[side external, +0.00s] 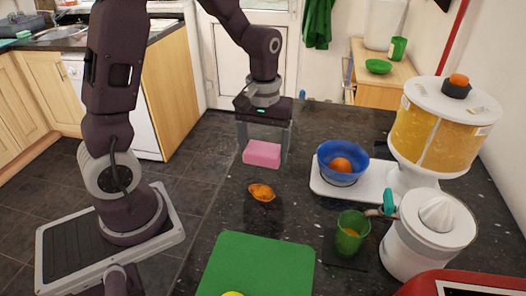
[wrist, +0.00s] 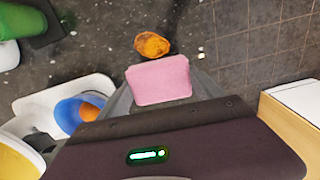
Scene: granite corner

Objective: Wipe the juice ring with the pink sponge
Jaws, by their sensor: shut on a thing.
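The pink sponge (side external: 262,154) is held between the fingers of my gripper (side external: 264,143), above the dark speckled counter. In the wrist view the sponge (wrist: 160,80) sits between the fingers, its flat face toward the camera. An orange-brown patch (side external: 261,192) lies on the counter a little nearer the side camera than the sponge; it also shows in the wrist view (wrist: 152,45). I cannot tell whether this patch is the juice ring or a piece of fruit. No clear ring outline shows. The sponge appears apart from the patch.
A blue bowl (side external: 343,174) with an orange sits on a white tray (side external: 320,184). A juice dispenser (side external: 440,135), green cup (side external: 352,232) and white juicer (side external: 430,232) stand right. A green board (side external: 258,265) lies at the front. Counter around the patch is clear.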

